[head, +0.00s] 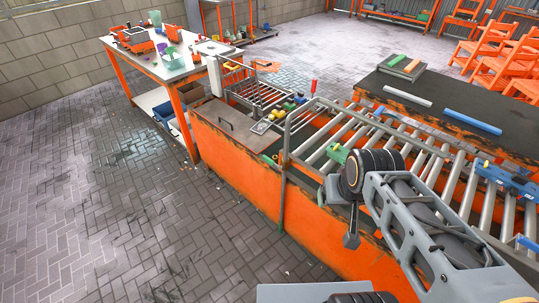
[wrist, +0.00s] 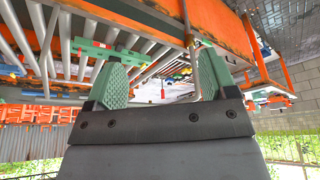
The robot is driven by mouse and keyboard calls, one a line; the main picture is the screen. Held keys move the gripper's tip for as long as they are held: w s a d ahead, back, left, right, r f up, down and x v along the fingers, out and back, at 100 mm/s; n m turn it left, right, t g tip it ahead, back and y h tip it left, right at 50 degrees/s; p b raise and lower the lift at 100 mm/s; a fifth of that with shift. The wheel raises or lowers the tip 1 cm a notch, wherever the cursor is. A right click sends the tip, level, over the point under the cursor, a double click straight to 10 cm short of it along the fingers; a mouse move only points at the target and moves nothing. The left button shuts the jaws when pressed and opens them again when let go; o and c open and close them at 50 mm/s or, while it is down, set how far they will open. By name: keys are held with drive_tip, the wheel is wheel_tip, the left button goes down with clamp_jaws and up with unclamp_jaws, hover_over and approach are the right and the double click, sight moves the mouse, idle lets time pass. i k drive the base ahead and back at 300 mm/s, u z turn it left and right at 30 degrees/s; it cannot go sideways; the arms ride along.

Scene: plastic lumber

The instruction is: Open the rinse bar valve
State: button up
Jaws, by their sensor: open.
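The rinse bar (head: 283,185) is a thin pipe frame rising at the conveyor's side and bending over the rollers. A small red upright handle (head: 314,87), which looks like the valve lever, shows near the frame's far corner. A red piece (wrist: 163,90), likely the same handle, shows between my fingers in the wrist view, beyond them. The pipe (wrist: 188,40) passes close to the right finger there. My gripper (wrist: 162,62) is open and empty, with green ribbed finger pads, apart from the handle. My arm hides part of the conveyor in the head view.
A green fitting (wrist: 95,48) lies across the rollers near my left finger. A blue bracket (head: 505,178) sits on the rollers at right. A dark table (head: 440,108) stands behind the conveyor, a cluttered bench (head: 180,75) at far left. The paved floor at left is clear.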

sight(267, 159)
drive_tip(key=u, duration=0.55)
drive_tip(key=k, duration=1.3)
drive_tip(key=z, duration=0.1)
drive_tip(key=i, duration=1.4)
drive_tip(key=u, duration=0.9)
drive_tip(key=i, duration=0.35)
drive_tip(key=u, duration=0.3)
